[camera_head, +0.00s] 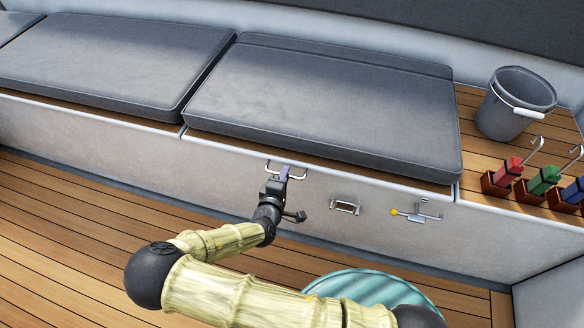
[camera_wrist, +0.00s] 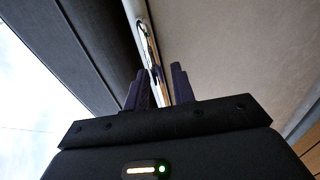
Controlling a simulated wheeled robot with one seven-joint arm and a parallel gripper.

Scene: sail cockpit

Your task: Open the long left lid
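The long lid (camera_head: 235,146) shows as a thin edge under the grey cushion (camera_head: 320,95) and lies flat and shut on the bench. A metal U-shaped handle (camera_head: 301,176) is on the pale bench front just below that edge. My gripper (camera_head: 285,172) is at this handle. In the wrist view, the two dark purple fingers of my gripper (camera_wrist: 160,80) stand apart on either side of the shiny handle bar (camera_wrist: 150,50). The bar lies between them, closer to the left finger. Whether they touch it is unclear. My gripper hides the middle of the handle in the head view.
Right of the handle are a recessed latch (camera_head: 345,207) and a yellow-knobbed lever (camera_head: 415,213). A grey bucket (camera_head: 500,117) and red, green and blue blocks (camera_head: 508,170) stand on the bench's right end. A teal round top (camera_head: 375,286) is in front. The left floor is clear.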

